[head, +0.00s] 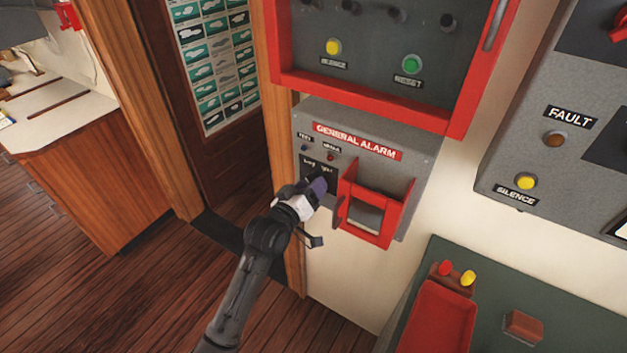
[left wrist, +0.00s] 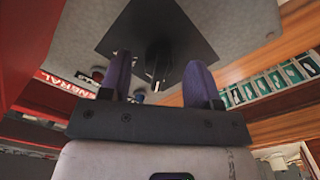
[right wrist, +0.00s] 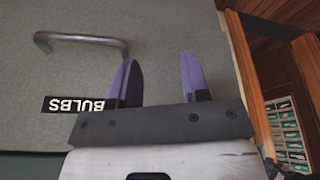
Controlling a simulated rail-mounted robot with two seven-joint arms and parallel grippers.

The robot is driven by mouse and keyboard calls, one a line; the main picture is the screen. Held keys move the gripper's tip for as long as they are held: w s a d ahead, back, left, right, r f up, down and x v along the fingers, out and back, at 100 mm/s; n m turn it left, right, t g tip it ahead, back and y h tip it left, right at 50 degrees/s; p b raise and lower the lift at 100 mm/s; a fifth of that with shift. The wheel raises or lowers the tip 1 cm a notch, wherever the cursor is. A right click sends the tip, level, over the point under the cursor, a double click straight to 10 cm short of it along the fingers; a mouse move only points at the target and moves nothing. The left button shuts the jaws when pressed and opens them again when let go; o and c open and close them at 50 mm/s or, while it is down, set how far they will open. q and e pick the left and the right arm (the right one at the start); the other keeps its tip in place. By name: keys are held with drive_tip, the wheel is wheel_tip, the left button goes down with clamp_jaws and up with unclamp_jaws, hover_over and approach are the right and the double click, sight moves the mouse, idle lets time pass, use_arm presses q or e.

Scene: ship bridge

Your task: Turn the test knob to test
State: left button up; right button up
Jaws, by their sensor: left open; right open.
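The test knob (left wrist: 158,62) is black with a white line and sits on a black diamond-shaped plate (left wrist: 150,28) in the left wrist view. In the head view the plate is on the grey general alarm box (head: 420,165), and my gripper mostly hides the knob. My left gripper (head: 318,187) is open in front of the plate. In the left wrist view its purple fingers (left wrist: 158,72) stand on either side of the knob; I cannot tell whether they touch it. My right gripper (right wrist: 158,62) is open and empty, seen only in the right wrist view.
A red frame (head: 378,232) projects from the alarm box just right of my left gripper. A red-framed panel (head: 375,100) is above. In the right wrist view, a metal handle (right wrist: 80,38) and a BULBS label (right wrist: 75,104) are on a grey surface near my right gripper.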

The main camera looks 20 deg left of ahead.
use_arm(q)
drive_tip(key=shift+x, duration=0.85)
drive_tip(key=c, duration=0.9)
